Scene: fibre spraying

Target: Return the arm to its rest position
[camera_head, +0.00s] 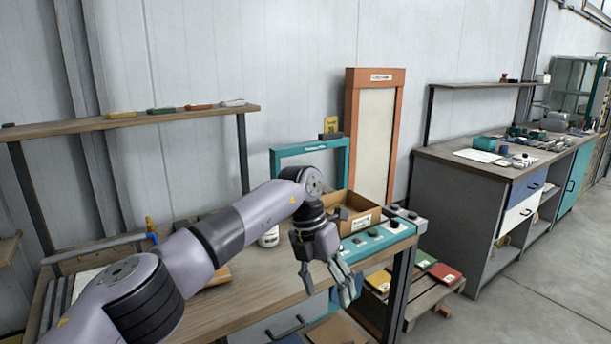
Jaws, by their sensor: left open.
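My left arm comes in from the lower left and reaches across the wooden workbench (240,305). My left gripper (333,292) hangs at its end, near the bench's right front edge, with the fingers apart and pointing down. I see nothing between the fingers. Part of the bench and of the things on it is hidden behind the arm. My right gripper is not in view.
A cardboard box (361,220), a teal panel with small parts (372,241) and a white jar (269,237) are close to the gripper. A framed orange board (375,140) leans behind. A shelf (150,117) runs above. Open floor (530,290) lies right.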

